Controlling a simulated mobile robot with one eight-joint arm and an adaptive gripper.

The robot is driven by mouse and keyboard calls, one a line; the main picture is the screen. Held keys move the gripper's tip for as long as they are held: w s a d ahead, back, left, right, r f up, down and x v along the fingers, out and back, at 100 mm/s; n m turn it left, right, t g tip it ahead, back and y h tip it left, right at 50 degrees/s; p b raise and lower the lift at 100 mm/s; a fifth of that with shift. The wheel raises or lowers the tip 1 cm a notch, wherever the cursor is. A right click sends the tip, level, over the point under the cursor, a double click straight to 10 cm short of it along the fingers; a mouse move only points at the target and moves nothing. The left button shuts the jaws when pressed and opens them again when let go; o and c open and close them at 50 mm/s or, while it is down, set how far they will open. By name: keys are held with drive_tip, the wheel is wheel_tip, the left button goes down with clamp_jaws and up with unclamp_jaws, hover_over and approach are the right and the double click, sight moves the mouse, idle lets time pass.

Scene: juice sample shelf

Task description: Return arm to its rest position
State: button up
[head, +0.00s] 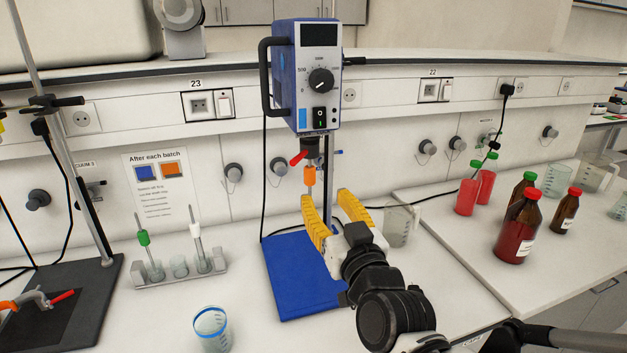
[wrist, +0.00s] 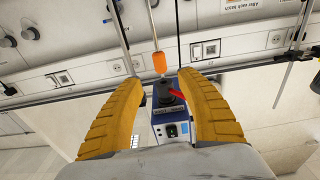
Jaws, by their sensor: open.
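My gripper (head: 327,197) has two ribbed yellow fingers spread apart, with nothing between them. It is raised over the blue base plate (head: 285,280), in front of the blue overhead stirrer (head: 306,75). An orange piece (head: 310,176) hangs below the stirrer's dark chuck, just beyond and above the left fingertip. In the wrist view the open fingers (wrist: 158,76) frame the orange piece (wrist: 160,62) and the stirrer (wrist: 170,125), which appears upside down. A thin shaft runs from the orange piece. The fingers do not visibly grip it.
A beaker (head: 399,226) stands right of my gripper, and a blue-rimmed beaker (head: 211,328) at front left. A rack (head: 180,277) holds two upright tools. Brown bottles (head: 517,228) and red cylinders (head: 466,196) stand on the right bench. A stand rod (head: 70,130) rises at left.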

drive_tip(key=s+d+f+m+g+h, duration=0.3)
drive_tip(key=s+d+f+g+h, duration=0.2)
drive_tip(key=s+d+f+g, duration=0.6)
drive_tip(key=s+d+f, duration=0.4)
drive_tip(key=s, duration=0.2)
drive_tip(key=shift+s+d+f, duration=0.2)
